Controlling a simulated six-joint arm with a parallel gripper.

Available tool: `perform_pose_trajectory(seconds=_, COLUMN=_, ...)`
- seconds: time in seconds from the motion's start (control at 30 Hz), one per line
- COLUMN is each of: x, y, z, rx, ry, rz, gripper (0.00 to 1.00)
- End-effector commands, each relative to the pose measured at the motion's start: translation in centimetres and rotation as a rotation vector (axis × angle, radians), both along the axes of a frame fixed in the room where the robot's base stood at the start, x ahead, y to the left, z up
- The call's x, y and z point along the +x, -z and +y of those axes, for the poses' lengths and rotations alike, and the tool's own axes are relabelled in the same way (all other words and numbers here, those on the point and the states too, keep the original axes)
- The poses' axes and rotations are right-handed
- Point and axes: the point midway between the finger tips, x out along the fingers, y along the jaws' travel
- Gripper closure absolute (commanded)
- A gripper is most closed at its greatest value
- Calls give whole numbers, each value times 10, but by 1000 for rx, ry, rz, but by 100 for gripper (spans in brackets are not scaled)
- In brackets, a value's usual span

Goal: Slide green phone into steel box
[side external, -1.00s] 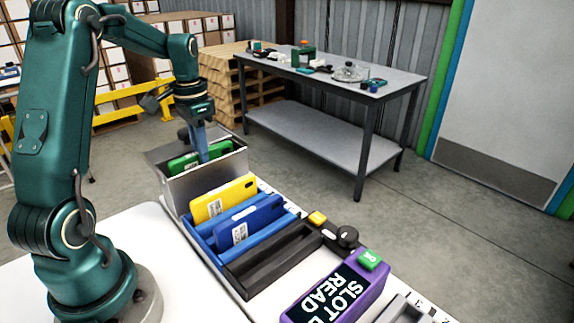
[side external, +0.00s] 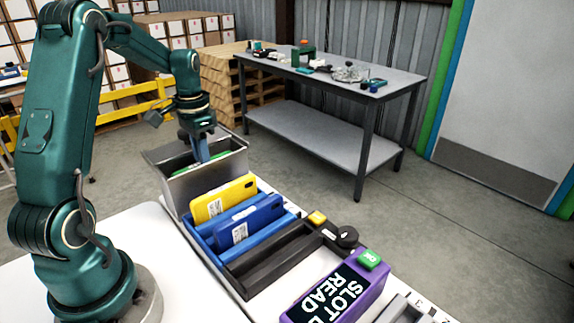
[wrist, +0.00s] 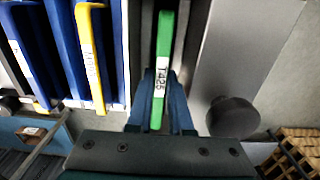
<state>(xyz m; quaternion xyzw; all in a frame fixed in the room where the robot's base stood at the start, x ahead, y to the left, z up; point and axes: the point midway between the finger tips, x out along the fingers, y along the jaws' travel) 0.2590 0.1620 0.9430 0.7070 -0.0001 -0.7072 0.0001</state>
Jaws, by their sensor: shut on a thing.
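The green phone (wrist: 164,65) stands on edge between my gripper's blue fingers in the wrist view, with a label reading T425 on its edge. In the side view only a thin strip of the green phone (side external: 178,173) shows above the front wall of the steel box (side external: 208,182). The box is open, with its lid tilted out. My gripper (side external: 202,158) points down into the box opening and is shut on the phone. In the wrist view my gripper (wrist: 162,105) is seen from above. The phone's lower part is hidden by the box wall.
A yellow phone (side external: 224,198) and a blue phone (side external: 250,221) lean in a blue rack beside the box. An empty black tray (side external: 272,260) and a purple display unit (side external: 340,292) are nearer. A grey workbench (side external: 335,82) stands behind.

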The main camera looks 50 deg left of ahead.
Motion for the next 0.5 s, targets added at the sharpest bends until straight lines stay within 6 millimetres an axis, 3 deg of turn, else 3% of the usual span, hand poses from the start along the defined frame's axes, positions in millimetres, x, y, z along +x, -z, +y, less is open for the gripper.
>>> perform_pose_trajectory(seconds=0.5, x=0, y=3, z=0, rx=0, ry=0, rz=0, gripper=100)
